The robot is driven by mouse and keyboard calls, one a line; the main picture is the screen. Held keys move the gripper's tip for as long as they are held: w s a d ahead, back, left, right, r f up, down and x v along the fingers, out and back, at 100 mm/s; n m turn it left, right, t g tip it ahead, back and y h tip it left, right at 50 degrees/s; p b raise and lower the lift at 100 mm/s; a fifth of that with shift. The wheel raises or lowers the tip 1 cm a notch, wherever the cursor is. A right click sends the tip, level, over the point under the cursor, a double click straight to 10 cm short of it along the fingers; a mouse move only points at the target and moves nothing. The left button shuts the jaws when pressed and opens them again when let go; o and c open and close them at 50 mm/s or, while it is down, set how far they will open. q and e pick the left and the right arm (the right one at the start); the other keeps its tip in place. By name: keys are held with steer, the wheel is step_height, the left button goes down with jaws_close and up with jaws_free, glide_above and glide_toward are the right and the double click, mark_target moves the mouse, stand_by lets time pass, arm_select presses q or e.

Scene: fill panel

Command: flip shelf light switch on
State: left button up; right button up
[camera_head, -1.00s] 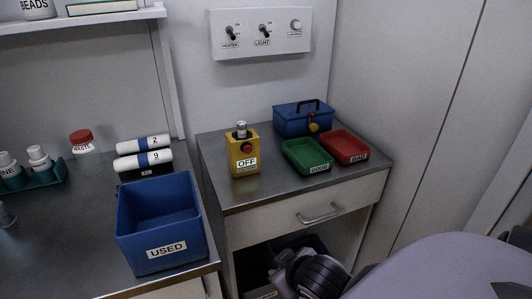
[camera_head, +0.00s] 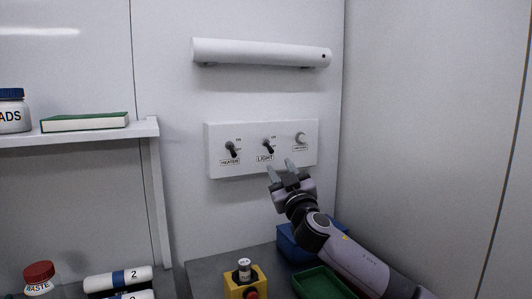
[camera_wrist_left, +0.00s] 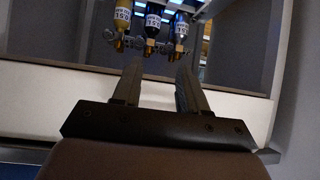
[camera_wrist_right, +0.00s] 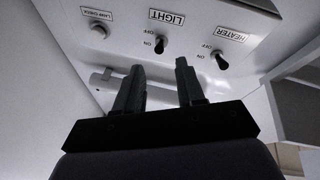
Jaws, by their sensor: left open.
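The light switch (camera_head: 268,147) is a small dark toggle in the middle of a white wall panel (camera_head: 215,170), above the LIGHT label. Its lever points downward in the head view. It also shows in the right wrist view (camera_wrist_right: 161,46), upside down, with ON and OFF marks beside it. My right gripper (camera_head: 280,167) is open and empty, just below and slightly right of the switch, apart from it. Its fingers (camera_wrist_right: 159,68) point toward the panel. My left gripper (camera_wrist_left: 159,66) is open and empty, and is outside the head view.
A heater toggle (camera_head: 231,148) sits left of the light switch, and a round knob (camera_head: 300,138) sits right. A white tube lamp (camera_head: 260,52) is above the panel. Below are a yellow button box (camera_head: 234,289), a green tray (camera_head: 322,284) and a blue box (camera_head: 287,243).

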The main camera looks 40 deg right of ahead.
mark_target(272, 152)
steer(key=x, duration=0.1)
steer(key=p+x, duration=0.1)
steer(key=x, duration=0.3)
steer(key=shift+r+p, duration=0.3)
steer(key=shift+p, duration=0.05)
steer(key=shift+x, duration=1.25)
steer(key=shift+f, duration=0.1)
steer(key=shift+p, duration=0.3)
jaws_close()
